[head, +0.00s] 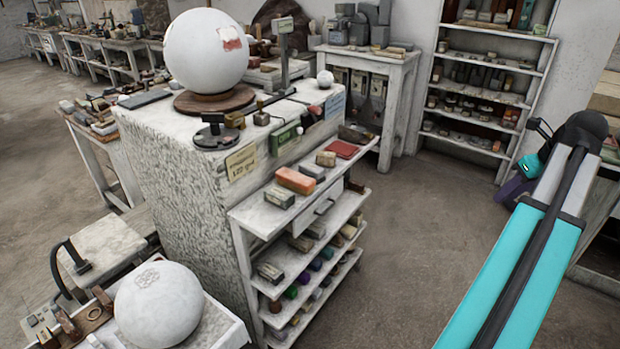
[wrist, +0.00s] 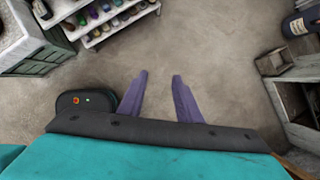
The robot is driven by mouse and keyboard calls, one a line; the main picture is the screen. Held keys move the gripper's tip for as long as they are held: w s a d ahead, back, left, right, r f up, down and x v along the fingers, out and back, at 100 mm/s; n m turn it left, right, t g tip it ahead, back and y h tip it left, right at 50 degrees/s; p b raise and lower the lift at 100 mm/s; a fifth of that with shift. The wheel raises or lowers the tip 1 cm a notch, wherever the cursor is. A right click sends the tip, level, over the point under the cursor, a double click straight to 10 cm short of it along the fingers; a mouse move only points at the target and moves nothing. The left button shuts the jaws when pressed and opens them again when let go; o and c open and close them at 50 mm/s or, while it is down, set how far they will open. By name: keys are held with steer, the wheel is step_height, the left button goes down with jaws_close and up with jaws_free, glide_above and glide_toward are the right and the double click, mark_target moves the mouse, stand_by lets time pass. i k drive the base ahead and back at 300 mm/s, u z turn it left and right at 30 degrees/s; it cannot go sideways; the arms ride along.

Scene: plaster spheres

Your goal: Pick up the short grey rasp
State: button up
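I cannot single out a short grey rasp for certain in either view. In the head view, a flat grey bar (head: 145,97) lies on the left of the speckled block's top, and a small dark grey block (head: 311,172) lies on the side shelf; they are too small to identify. My gripper (wrist: 159,76) shows in the wrist view with two purple fingers apart and nothing between them. It points down over bare floor. In the head view only a bit of its purple shows, beside my teal arm at the right, far from the block.
The speckled block (head: 180,170) carries a large white sphere (head: 206,48) and small tools. Its side shelf unit (head: 262,222) holds several blocks and jars. Another white sphere (head: 158,303) sits at lower left. A tall shelf (head: 485,75) stands behind. Floor (head: 420,250) is clear between.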

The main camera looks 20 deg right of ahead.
mark_target(308, 169)
steer(key=z, duration=0.55)
steer(key=k, duration=0.1)
steer(key=u, duration=1)
steer(key=i, duration=0.7)
steer(key=u, duration=0.55)
